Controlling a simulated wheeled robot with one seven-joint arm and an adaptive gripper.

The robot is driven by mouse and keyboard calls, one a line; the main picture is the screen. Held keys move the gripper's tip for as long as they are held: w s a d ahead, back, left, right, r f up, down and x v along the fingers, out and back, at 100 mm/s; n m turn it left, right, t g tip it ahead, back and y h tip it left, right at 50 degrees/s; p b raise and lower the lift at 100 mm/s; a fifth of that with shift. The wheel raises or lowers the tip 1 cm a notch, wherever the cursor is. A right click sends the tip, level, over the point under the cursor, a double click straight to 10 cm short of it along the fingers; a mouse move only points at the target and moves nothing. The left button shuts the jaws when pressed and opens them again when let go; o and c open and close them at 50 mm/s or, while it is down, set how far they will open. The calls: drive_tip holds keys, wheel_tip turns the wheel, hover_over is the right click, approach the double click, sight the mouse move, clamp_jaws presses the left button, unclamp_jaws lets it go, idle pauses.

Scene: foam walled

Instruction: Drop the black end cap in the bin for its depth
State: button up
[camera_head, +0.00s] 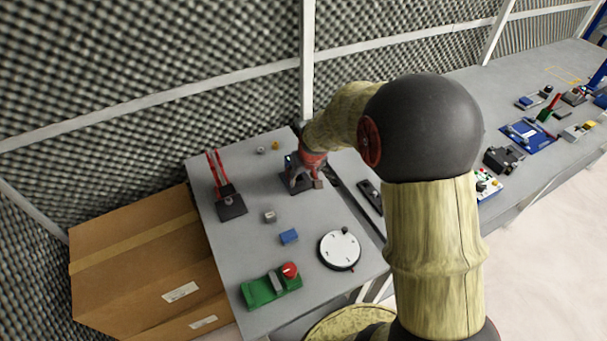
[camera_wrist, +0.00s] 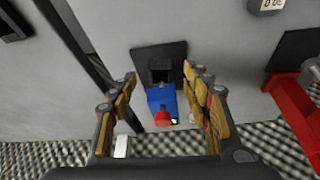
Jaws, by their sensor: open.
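My gripper (camera_head: 308,172) is over the back right part of the near grey table in the head view. In the wrist view my gripper (camera_wrist: 160,76) has its two yellow-padded fingers spread apart. Between and beyond them is a blue block with a red tip (camera_wrist: 160,98), next to a dark square plate with a raised black socket (camera_wrist: 159,55). The block and plate appear apart from the fingers, though contact is hard to judge. I cannot identify the black end cap or a depth bin with certainty; my gripper and arm hide part of the table.
The near table (camera_head: 220,255) also bears a red-handled clamp (camera_head: 229,205), a small grey box (camera_head: 269,216), a blue block (camera_head: 289,237), a white dial (camera_head: 340,250) and a green base with a red knob (camera_head: 271,288). Foam walls (camera_head: 150,60) stand close behind.

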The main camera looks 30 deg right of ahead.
sight(301, 181)
drive_tip(key=shift+b+x, duration=0.45)
drive_tip(key=shift+x, duration=1.45)
drive_tip(key=c, duration=1.1)
drive_tip(key=shift+c, duration=0.4)
drive_tip(key=shift+s, duration=0.15)
